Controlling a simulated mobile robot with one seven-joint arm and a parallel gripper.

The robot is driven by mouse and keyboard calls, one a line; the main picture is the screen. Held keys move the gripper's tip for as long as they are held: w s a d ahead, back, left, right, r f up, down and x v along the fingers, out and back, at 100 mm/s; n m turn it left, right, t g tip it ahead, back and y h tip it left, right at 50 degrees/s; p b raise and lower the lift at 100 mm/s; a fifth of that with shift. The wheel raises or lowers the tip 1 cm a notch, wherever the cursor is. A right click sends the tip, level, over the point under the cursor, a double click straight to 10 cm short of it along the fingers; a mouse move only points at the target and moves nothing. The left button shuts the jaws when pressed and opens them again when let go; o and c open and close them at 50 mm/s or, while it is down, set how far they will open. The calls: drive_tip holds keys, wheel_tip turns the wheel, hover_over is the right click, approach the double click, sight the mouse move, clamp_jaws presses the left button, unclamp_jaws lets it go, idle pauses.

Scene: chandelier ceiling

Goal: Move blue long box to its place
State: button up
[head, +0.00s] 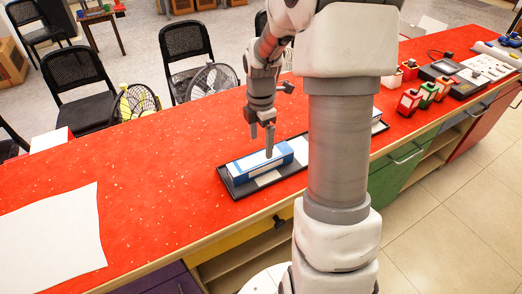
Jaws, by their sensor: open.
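The long blue box (245,168), blue and white, lies at the left end of a black tray (230,191) on the red counter. My gripper (262,146) points down just above and at the box, with its fingers apart. One fingertip overlaps the box in the picture; I cannot tell whether it touches. A white label-like patch (268,178) shows on the tray in front of the box. My arm's column hides the middle of the tray area. Another blue and white item (377,125) shows to the right of the column.
Small red, green and orange boxes (427,94) and dark devices (440,70) stand at the right. Chairs and fans stand behind.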

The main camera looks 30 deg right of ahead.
sight(261, 157)
drive_tip(key=shift+r, duration=2.3)
drive_tip(key=s+a+r+m+t+p, duration=0.2)
drive_tip(key=s+a+r+m, duration=0.4)
drive_tip(key=s+r+m, duration=0.2)
drive_tip(key=s+a+r+m+t+p, duration=0.2)
drive_tip(key=s+a+r+m, duration=0.4)
drive_tip(key=s+r+m, duration=0.3)
drive_tip(key=shift+s+a+r+m+t, duration=0.2)
drive_tip(key=shift+s+a+m+t, duration=0.05)
drive_tip(key=shift+s+m+t, duration=0.55)
drive_tip(key=c, duration=0.6)
drive_tip(key=shift+d, duration=0.2)
drive_tip(key=shift+c, duration=0.4)
